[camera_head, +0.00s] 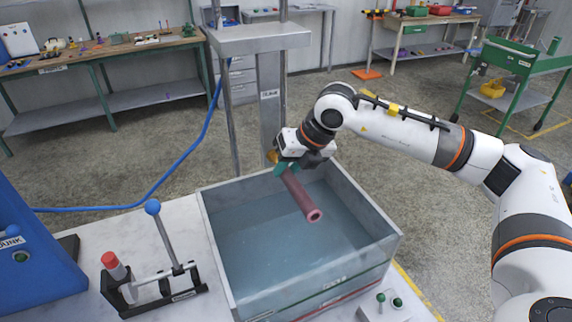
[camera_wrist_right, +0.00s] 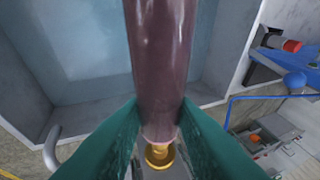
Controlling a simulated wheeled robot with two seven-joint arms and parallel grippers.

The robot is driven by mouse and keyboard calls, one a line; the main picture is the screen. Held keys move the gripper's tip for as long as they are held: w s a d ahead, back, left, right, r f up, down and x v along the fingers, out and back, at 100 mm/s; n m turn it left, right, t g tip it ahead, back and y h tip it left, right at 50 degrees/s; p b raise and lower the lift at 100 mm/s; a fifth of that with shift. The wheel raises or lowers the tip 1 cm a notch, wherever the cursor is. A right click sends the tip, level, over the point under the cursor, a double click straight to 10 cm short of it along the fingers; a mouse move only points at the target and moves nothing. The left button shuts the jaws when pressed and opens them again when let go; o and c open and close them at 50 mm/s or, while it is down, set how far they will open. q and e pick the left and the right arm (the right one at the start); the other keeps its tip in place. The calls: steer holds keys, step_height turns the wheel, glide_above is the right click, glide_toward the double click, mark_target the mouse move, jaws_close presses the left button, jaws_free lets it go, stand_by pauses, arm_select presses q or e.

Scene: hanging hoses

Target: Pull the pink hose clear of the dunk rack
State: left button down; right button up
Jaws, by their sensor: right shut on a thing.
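The pink hose (camera_head: 304,199) slants over the water tank, its open lower end toward the viewer. My right gripper (camera_head: 284,168) is shut on its upper part. In the right wrist view, the hose (camera_wrist_right: 162,60) runs between my green fingers (camera_wrist_right: 160,122), with a brass fitting (camera_wrist_right: 158,156) at its near end. The dunk rack's grey crosspiece (camera_head: 258,38) and post (camera_head: 269,120) stand behind the gripper. I cannot tell whether the hose touches the rack or the water. My left gripper is out of view.
The tank rim (camera_head: 387,212) surrounds the hose's lower end. A blue-knobbed lever (camera_head: 164,232) and red-capped fixture (camera_head: 112,266) stand left of the tank. A small button box (camera_head: 388,304) is at front right. A blue tube (camera_head: 180,165) runs behind at left.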

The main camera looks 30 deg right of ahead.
mark_target(292, 181)
steer(key=shift+s+b, duration=0.45)
steer(key=shift+s, duration=0.7)
steer(key=shift+r, duration=0.1)
steer(key=shift+s+a+r, duration=0.1)
steer(key=shift+s+r, duration=1.3)
steer(key=shift+s, duration=0.15)
